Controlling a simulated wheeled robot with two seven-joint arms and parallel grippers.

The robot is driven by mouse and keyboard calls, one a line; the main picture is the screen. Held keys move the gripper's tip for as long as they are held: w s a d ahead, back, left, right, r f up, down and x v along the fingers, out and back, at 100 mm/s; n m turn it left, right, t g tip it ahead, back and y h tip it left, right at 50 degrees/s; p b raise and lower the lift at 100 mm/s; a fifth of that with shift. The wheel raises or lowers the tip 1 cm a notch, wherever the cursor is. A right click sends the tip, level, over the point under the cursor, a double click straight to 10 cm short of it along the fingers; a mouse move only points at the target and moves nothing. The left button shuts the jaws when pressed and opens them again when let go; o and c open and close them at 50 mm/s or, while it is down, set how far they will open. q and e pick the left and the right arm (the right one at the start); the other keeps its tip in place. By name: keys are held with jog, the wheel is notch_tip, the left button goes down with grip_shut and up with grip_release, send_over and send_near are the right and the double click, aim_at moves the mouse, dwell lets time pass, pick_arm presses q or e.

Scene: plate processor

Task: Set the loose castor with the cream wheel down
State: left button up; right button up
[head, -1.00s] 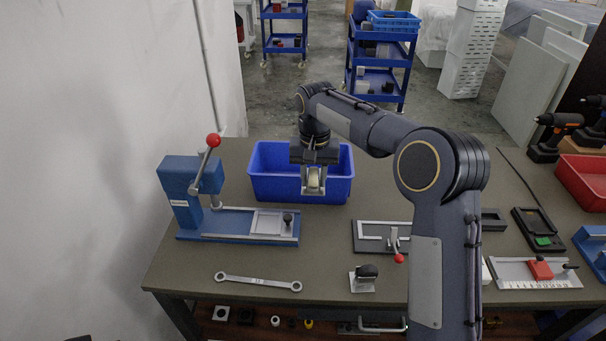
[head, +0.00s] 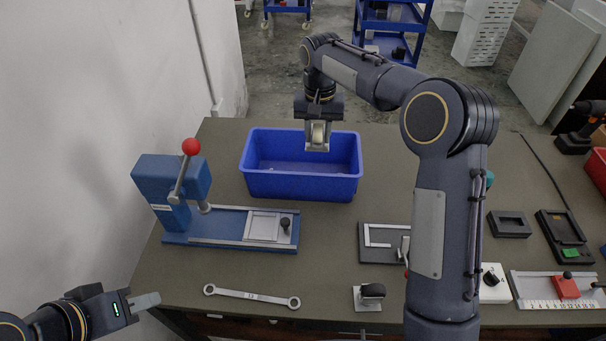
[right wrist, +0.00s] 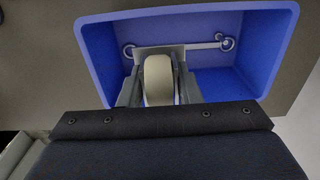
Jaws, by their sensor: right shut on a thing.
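The castor with the cream wheel (head: 317,133) is held in my right gripper (head: 317,143), above the blue bin (head: 301,186). In the right wrist view the cream wheel (right wrist: 158,79) and its metal plate sit between the two fingers, over the bin's open top. I cannot tell the exact height, but the castor looks clear of the bin floor. My left gripper (head: 143,302) is at the lower left, away from the castor; its jaw opening is not clear from this side.
A spanner (right wrist: 202,46) lies inside the bin. A blue toggle press (head: 172,185) stands left of the bin. Another spanner (head: 252,295) and a castor with a dark wheel (head: 371,292) lie near the front edge. A metal-and-black fixture (head: 378,250) is beside my right arm.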

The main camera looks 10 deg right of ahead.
aim_at(317, 142)
jog(key=shift+w+f, duration=0.1)
jog(key=shift+f, duration=0.45)
jog(key=shift+s+f+b, duration=0.2)
jog(key=shift+f+b, duration=0.1)
jog(key=shift+b, duration=0.2)
jog(key=shift+w+f+b, duration=0.1)
jog(key=shift+f+b, duration=0.3)
jog(key=shift+f, duration=0.25)
notch_tip(317, 142, down, 14)
jog(key=b, duration=0.3)
jog(key=shift+f, duration=0.1)
jog(key=o, duration=1.1)
